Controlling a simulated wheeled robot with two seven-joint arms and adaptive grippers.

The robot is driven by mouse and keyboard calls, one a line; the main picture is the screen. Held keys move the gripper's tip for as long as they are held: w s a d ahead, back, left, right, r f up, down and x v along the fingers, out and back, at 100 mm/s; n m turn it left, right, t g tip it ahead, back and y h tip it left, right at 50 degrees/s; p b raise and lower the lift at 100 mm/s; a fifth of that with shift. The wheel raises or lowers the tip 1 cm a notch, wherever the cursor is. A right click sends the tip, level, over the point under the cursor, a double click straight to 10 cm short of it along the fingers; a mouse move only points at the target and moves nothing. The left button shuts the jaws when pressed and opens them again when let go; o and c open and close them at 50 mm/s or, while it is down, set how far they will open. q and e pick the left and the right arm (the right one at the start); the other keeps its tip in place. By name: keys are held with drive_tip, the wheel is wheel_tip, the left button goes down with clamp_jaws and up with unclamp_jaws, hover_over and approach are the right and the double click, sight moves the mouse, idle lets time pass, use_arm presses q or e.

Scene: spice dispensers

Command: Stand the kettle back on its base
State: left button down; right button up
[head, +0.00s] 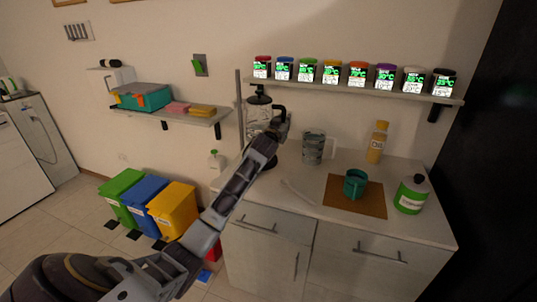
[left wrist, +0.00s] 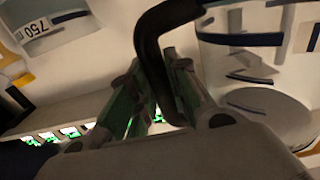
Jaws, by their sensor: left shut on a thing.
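The kettle (head: 257,116) has a clear glass body, a black lid and a black handle. It is upright near the back left corner of the counter in the head view. My left gripper (head: 281,121) is at the handle on the kettle's right side. In the left wrist view the black handle (left wrist: 152,38) passes between the fingers of my left gripper (left wrist: 160,75), which is shut on it; the glass body is to the right. A dark piece (head: 270,162), perhaps the base, shows low behind my arm. Whether the kettle touches it is hidden. My right gripper is not in view.
A glass measuring jug (head: 313,147) stands right of the kettle. An oil bottle (head: 377,142), a teal cup (head: 355,184) on a brown mat (head: 372,204) and a green bottle (head: 411,194) are farther right. A shelf (head: 350,90) with several spice dispensers hangs above.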

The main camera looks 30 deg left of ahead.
use_arm(q)
drive_tip(key=shift+f, duration=1.6)
drive_tip(key=shift+f+b, duration=0.3)
drive_tip(key=shift+f, duration=0.3)
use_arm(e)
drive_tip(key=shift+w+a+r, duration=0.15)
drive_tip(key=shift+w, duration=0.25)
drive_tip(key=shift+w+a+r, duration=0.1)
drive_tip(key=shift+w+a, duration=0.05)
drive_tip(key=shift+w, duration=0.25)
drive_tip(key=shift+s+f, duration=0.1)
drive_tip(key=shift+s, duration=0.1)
use_arm(q)
drive_tip(key=shift+f, duration=0.55)
wheel_tip(320, 180, down, 4)
drive_tip(key=shift+r+b, duration=0.1)
drive_tip(key=shift+b, duration=0.25)
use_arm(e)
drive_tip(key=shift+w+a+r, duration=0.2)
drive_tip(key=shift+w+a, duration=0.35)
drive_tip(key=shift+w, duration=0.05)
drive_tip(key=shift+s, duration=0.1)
